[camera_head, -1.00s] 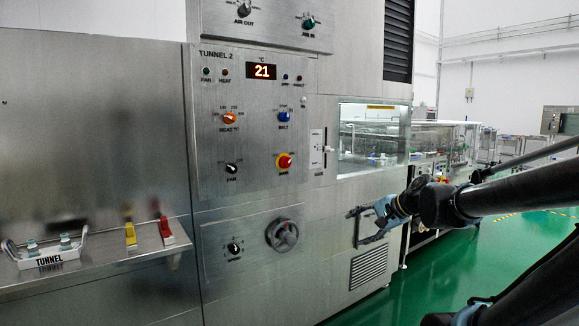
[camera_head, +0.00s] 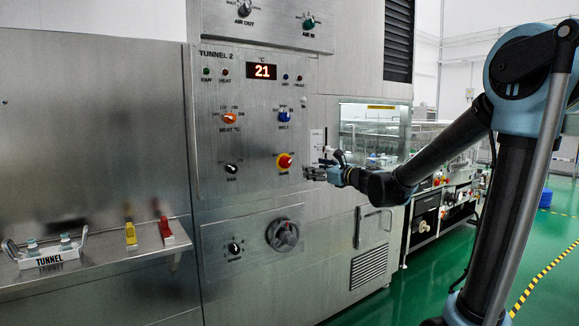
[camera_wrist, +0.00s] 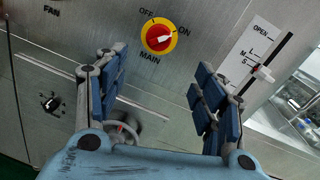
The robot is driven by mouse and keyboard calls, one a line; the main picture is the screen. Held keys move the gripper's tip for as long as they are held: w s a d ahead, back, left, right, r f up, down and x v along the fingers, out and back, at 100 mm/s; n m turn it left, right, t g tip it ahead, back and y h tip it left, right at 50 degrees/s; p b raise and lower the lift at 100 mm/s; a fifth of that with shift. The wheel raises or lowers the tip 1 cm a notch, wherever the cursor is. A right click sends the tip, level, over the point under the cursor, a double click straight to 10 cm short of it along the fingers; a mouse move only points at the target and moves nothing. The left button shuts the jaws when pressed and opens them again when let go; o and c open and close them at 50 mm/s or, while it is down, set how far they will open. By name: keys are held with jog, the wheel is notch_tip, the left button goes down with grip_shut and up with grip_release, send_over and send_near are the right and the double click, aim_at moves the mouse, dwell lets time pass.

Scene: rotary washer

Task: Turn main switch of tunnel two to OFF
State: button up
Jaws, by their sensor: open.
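The main switch (camera_head: 285,161) of tunnel two is a red knob on a yellow disc, at the lower right of the Tunnel 2 panel (camera_head: 253,125). In the wrist view the main switch (camera_wrist: 158,37) sits above and between my fingers, with OFF at its upper left and ON at its right. Its white pointer is directed right, toward ON. My gripper (camera_head: 310,173) is just right of the switch in the head view, apart from it. In the wrist view my gripper (camera_wrist: 160,88) has its blue-padded fingers spread wide with nothing between them.
A slider with a white handle (camera_wrist: 263,74) is right of the switch, close to my right finger. The fan knob (camera_head: 231,169) is to its left. A handwheel (camera_head: 282,235) is below. A shelf (camera_head: 100,262) with bottles juts out at left.

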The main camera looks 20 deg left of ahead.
aim_at(289, 162)
jog(key=x, duration=1.6)
jog(key=shift+a+f, duration=0.1)
jog(key=shift+c, duration=0.3)
jog(key=c, duration=1)
